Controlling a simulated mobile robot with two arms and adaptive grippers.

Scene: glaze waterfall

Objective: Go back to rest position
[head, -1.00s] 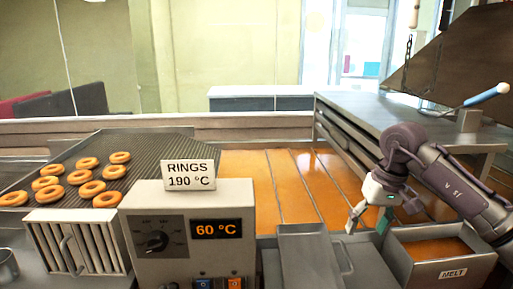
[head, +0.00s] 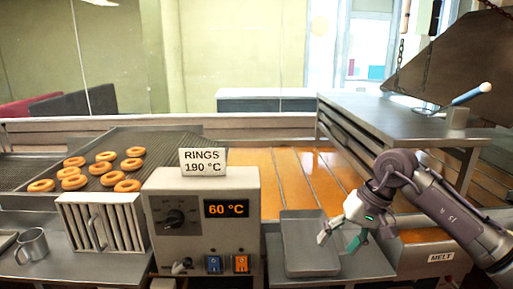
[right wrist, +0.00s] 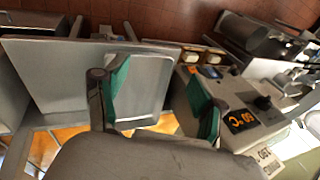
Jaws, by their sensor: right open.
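My right gripper (head: 340,238) is open and empty in the head view, above the right edge of a grey metal tray (head: 307,262). In the right wrist view its two green-padded fingers (right wrist: 160,100) are spread apart with nothing between them, and the tray (right wrist: 150,70) shows below them. My left gripper is not in view.
Several doughnut rings (head: 74,182) lie on a ribbed rack (head: 150,142) at the left. A control box (head: 188,238) reading 60 °C stands front centre. A MELT bin (head: 428,262) is under my right arm. A metal shelf (head: 400,112) stands behind it. A mug (head: 33,245) sits at the left.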

